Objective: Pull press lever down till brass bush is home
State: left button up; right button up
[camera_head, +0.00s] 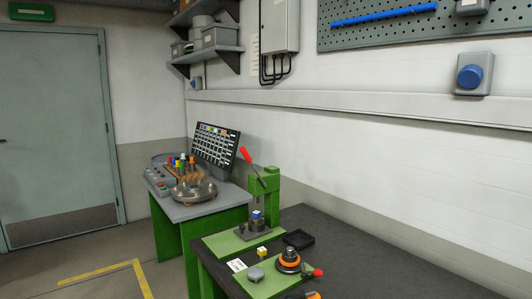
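A green press (271,184) stands at the back left of the dark workbench (335,237). Its lever (252,168) slants up and to the left and ends in a red knob (243,155). Under the press, a small block with a blue top (257,215) sits above a dark grey base (252,232). I cannot make out the brass bush at this size, nor how far in it sits. Neither of my grippers shows in the head view.
The bench also holds a yellow-and-white cube (262,252), a black tray (299,239), a white card (237,265) and an orange-and-black round fixture (288,262) with a red knob (318,272). A grey side table (180,211) stands left. The bench's right part looks clear.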

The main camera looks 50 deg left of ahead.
aim_at(248, 158)
jog(key=j+z, duration=0.2)
jog(key=j, duration=0.25)
jog(key=j+z, duration=0.15)
jog(key=j, duration=0.3)
jog(key=k+j+z, duration=0.2)
jog(key=j, duration=0.2)
jog(key=j+z, duration=0.2)
jog(key=j, duration=0.25)
jog(key=k+j, duration=0.1)
jog(key=j, duration=0.25)
jog(key=k+j, duration=0.1)
jog(key=j, duration=0.25)
jog(key=k+j, duration=0.15)
jog(key=j, duration=0.2)
jog(key=k+j, duration=0.1)
jog(key=j, duration=0.25)
jog(key=k+j+z, duration=0.1)
jog(key=j, duration=0.25)
